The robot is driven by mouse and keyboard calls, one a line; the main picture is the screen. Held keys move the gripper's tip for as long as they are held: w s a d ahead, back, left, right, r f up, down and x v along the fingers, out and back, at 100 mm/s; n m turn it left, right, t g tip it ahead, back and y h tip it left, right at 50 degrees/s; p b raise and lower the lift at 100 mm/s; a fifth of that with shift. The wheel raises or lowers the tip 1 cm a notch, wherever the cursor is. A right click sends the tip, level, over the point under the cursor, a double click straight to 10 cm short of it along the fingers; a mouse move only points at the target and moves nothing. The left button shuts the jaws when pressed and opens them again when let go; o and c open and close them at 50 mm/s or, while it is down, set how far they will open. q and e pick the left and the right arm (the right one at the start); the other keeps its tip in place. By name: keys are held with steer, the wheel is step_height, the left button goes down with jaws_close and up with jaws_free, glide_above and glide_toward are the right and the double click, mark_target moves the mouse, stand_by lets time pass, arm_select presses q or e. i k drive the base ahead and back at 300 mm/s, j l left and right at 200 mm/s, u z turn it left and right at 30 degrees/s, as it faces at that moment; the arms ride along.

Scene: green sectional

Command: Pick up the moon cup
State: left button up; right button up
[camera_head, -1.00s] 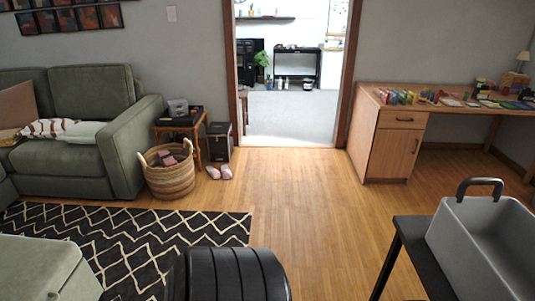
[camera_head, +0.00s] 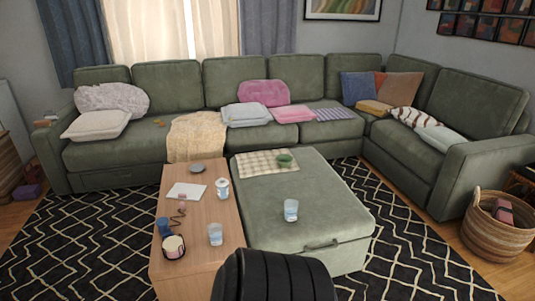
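Several small vessels are in view, and none shows a moon clearly at this size. A white patterned cup or jar (camera_head: 222,188) stands on the wooden coffee table (camera_head: 205,270). A clear tumbler (camera_head: 215,235) stands nearer on the same table, with a small blue cup-like item (camera_head: 163,227) to its left. Another clear tumbler (camera_head: 291,210) stands on the green ottoman (camera_head: 325,215). A green bowl (camera_head: 285,160) sits on a checked cloth there. I cannot tell which one is the moon cup. Neither of my grippers is in view.
A candle-like jar (camera_head: 173,247), a paper sheet (camera_head: 187,192) and a dark dish (camera_head: 198,168) are also on the table. The green sectional (camera_head: 300,135) runs behind. A wicker basket (camera_head: 498,230) stands at right. Patterned rug (camera_head: 75,250) lies open at left.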

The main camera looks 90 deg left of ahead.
mark_target(290, 206)
steer(key=u, duration=2.4)
steer(key=i+l+u, duration=0.2)
steer(key=k+j, duration=0.1)
